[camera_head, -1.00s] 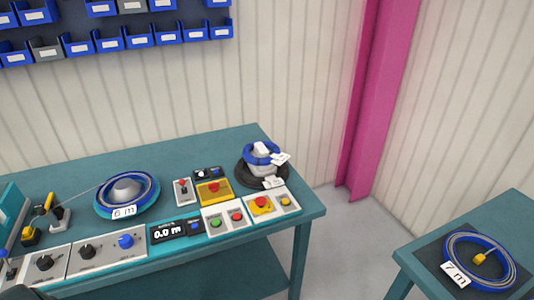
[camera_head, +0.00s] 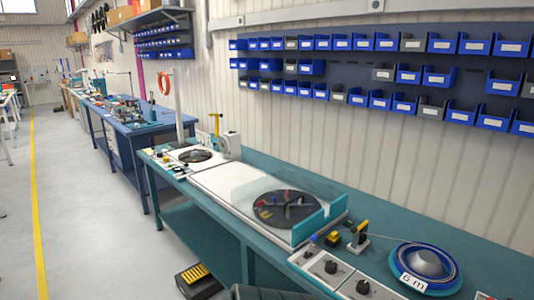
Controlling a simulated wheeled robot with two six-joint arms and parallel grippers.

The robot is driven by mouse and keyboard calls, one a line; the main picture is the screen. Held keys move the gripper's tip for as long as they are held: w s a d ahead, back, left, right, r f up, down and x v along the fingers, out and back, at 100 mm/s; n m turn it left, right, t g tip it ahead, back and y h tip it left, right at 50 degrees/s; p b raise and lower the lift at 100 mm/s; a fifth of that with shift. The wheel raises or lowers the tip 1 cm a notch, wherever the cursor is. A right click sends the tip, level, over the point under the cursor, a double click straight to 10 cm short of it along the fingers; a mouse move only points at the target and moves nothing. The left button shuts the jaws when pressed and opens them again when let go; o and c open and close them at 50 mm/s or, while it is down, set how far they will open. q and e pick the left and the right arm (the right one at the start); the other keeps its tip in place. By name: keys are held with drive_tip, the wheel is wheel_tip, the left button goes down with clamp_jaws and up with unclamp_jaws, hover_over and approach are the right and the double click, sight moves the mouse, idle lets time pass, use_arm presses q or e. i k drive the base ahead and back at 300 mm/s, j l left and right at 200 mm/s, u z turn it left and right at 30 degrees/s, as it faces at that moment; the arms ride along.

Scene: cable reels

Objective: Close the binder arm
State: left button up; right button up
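Neither of my grippers shows in the head view. No part is clearly marked as the binder arm. A white machine (camera_head: 231,145) stands on the far left part of the teal bench, with a yellow upright piece (camera_head: 216,125) beside it. I cannot tell whether either is the binder, or whether its arm is open. Next to it a dark round disc (camera_head: 195,156) lies on a white plate. A larger dark turntable (camera_head: 284,209) with small coloured pieces sits behind a clear shield.
A blue cable coil (camera_head: 423,263) labelled 6 m and knob panels (camera_head: 326,268) are at the bench's near right. A black and yellow pedal-like box (camera_head: 196,279) is low in front. Blue bins (camera_head: 378,101) line the wall. Open floor (camera_head: 100,230) lies left.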

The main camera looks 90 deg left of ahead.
sight(217, 115)
drive_tip(key=u, duration=3.25)
drive_tip(key=i+j+u, duration=0.25)
drive_tip(key=i, duration=0.2)
drive_tip(key=i+j+u, duration=0.1)
drive_tip(key=i+u, duration=0.2)
drive_tip(key=i+j+u, duration=0.15)
drive_tip(key=i+u, duration=0.25)
drive_tip(key=i, duration=0.65)
drive_tip(key=i+l+u, duration=0.2)
drive_tip(key=i+u, duration=0.2)
drive_tip(key=i, duration=0.6)
drive_tip(key=i+z, duration=0.2)
drive_tip(key=i, duration=0.45)
drive_tip(key=i+j+z, duration=0.2)
drive_tip(key=i, duration=0.45)
drive_tip(key=i+j+z, duration=0.15)
drive_tip(key=i, duration=0.55)
drive_tip(key=l, duration=0.1)
